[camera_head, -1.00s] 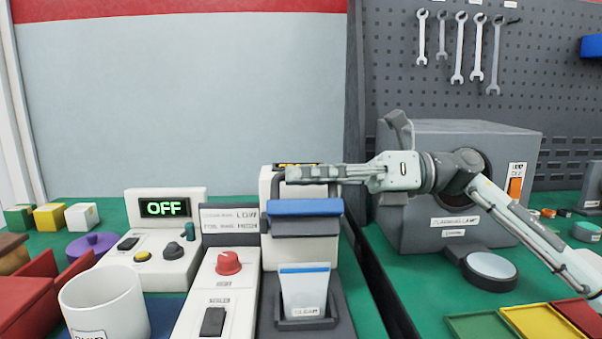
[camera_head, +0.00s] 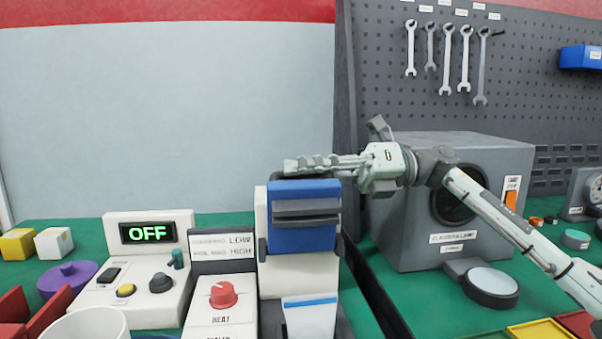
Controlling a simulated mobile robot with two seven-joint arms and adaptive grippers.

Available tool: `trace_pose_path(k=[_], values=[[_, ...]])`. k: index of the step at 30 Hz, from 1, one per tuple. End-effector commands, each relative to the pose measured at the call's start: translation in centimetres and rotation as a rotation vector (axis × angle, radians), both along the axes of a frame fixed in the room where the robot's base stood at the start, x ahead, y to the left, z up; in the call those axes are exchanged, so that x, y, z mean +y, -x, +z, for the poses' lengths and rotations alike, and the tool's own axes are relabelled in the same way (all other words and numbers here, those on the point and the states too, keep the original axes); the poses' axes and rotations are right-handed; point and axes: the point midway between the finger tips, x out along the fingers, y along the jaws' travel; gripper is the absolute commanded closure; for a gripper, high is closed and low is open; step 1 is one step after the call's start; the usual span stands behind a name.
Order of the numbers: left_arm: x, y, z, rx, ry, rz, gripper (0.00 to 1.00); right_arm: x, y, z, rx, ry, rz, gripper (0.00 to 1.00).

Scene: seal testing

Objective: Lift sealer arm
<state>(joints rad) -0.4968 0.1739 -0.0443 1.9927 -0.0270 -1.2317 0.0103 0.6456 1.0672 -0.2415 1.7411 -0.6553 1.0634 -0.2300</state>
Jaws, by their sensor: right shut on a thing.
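The sealer (camera_head: 283,284) stands at the centre, a white body on a dark base. Its sealer arm, a blue block with a grey bar (camera_head: 304,215), is tilted up, showing its front face. My right gripper (camera_head: 305,164) comes in from the right and is shut at the top of the sealer arm, its fingers lying across the blue part's upper edge. The exact contact is hidden behind the fingers. A pouch with a blue top stripe (camera_head: 310,318) stands upright below the sealer arm. My left gripper is not in view.
A control box with a red knob (camera_head: 223,294) and a box reading OFF (camera_head: 148,233) stand left. A grey lamp housing (camera_head: 408,240) is behind my right arm. A white mug (camera_head: 88,325), purple lid (camera_head: 68,276) and coloured trays (camera_head: 541,331) lie near the front.

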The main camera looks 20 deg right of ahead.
Motion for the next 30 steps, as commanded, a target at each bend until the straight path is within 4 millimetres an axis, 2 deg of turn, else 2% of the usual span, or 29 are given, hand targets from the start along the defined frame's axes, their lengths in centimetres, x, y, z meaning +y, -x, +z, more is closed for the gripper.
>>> trace_pose_path(k=[1, 7, 15, 16, 20, 30], values=[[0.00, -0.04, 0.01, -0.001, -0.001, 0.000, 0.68, 0.02, -0.19, -0.60, 0.006, 0.003, -0.002, 1.00], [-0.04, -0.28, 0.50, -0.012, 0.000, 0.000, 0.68, 0.04, -0.23, -0.79, 0.008, 0.006, -0.001, 1.00], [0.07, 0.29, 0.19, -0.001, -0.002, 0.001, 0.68, 0.08, -0.21, -1.02, 0.011, 0.009, 0.000, 1.00], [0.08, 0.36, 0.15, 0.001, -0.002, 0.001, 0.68, 0.09, -0.21, -1.04, 0.011, 0.009, 0.001, 0.85], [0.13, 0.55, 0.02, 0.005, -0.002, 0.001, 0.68, 0.11, -0.17, -1.04, 0.011, 0.010, 0.001, 0.69], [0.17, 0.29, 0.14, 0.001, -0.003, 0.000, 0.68, 0.08, -0.10, -0.66, 0.007, 0.007, 0.001, 0.67]])
